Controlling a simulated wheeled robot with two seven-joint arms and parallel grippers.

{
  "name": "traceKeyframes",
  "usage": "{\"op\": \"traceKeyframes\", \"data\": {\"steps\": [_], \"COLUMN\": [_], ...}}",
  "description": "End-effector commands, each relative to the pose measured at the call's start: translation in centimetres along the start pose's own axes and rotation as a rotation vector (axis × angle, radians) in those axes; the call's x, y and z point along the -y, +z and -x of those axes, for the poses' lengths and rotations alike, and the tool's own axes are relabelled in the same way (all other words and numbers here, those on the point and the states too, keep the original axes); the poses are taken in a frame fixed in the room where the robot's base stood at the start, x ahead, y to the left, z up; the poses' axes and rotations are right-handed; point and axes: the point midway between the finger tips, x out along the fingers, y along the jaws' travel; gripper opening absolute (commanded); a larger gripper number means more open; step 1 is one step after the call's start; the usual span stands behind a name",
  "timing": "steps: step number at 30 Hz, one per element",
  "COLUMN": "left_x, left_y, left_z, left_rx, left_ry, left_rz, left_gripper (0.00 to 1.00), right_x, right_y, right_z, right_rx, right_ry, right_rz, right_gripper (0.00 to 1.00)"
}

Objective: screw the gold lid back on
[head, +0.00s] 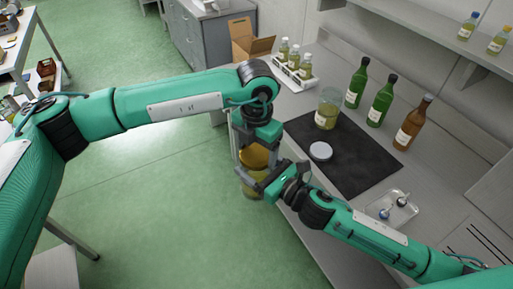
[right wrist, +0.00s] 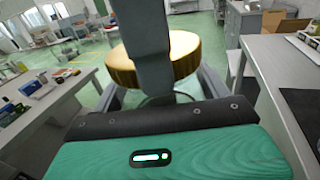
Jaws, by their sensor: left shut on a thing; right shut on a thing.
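The gold lid (head: 254,156) is at the top of a jar (head: 251,188) with yellowish contents, held off the counter's left edge. The lid also shows large in the right wrist view (right wrist: 186,55). My left gripper (head: 254,145) comes down from above and is shut on the lid. My right gripper (head: 264,186) reaches in from the right and is shut on the jar's side. The jar looks upright. Its body is mostly hidden by my grippers, and I cannot tell whether the lid is seated or how far it is turned.
A dark mat (head: 362,165) on the counter holds a glass jar (head: 327,112) and a pale round lid (head: 320,151). Green bottles (head: 380,101), a brown bottle (head: 412,125), a rack of small bottles (head: 293,66) and a small tray (head: 404,208) stand around it. Open floor lies left.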

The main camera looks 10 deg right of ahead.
Motion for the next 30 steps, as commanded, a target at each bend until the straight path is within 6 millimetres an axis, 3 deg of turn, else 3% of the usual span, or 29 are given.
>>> {"op": "traceKeyframes", "data": {"steps": [4, 5, 8, 19, 30], "left_x": [-0.1, -0.1, -0.1, -0.1, -0.1], "left_y": [0.0, 0.0, 0.0, 0.1, 0.1], "left_z": [0.0, 0.0, 0.0, 1.1, 8.5], "left_rx": [0.0, 0.0, 0.0, 0.002, 0.002], "left_ry": [0.002, 0.002, 0.002, 0.002, 0.003], "left_rz": [0.002, 0.002, 0.002, 0.001, 0.002], "left_gripper": [0.49, 0.8, 1.0, 1.0, 1.0], "right_x": [0.0, 0.0, 0.0, 0.0, 0.0], "right_y": [0.1, 0.1, 0.1, 0.2, 0.2], "right_z": [0.0, 0.0, 0.0, 0.0, 0.0], "right_rx": [0.003, 0.003, 0.002, 0.003, 0.003], "right_ry": [0.0, 0.0, 0.0, 0.0, 0.001], "right_rz": [0.001, 0.001, 0.001, 0.001, 0.001], "right_gripper": [0.13, 0.13, 0.13, 0.13, 0.13]}}
